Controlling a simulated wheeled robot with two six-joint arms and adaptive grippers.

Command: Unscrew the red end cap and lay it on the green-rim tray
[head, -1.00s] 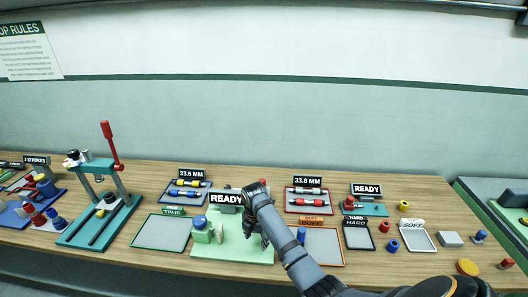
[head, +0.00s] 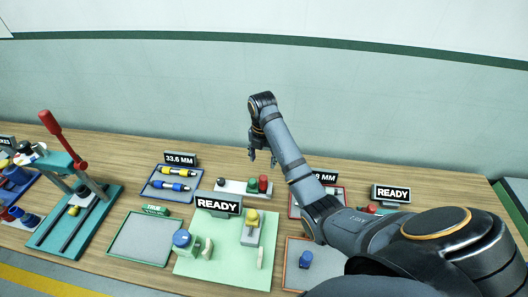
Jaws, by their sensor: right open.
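A red cap-like cylinder (head: 263,184) stands beside a green one (head: 252,186) on a pale rack (head: 236,190) behind the READY sign. I cannot tell for sure whether it is the end cap. The green-rim tray (head: 141,239), marked TRUE, lies empty at front left. My right gripper (head: 262,160) is open and empty, pointing down, apart from and above the back of the rack in the picture. My right arm hides part of the red-rim tray behind it. My left gripper is out of view.
A light green plate (head: 220,264) holds a blue-knobbed fixture (head: 184,243) and a yellow-topped block (head: 251,222). A tray with yellow and blue rods (head: 174,179) is at back left. A teal press with a red lever (head: 74,205) stands left. An orange-rim tray (head: 297,277) holds a blue cylinder.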

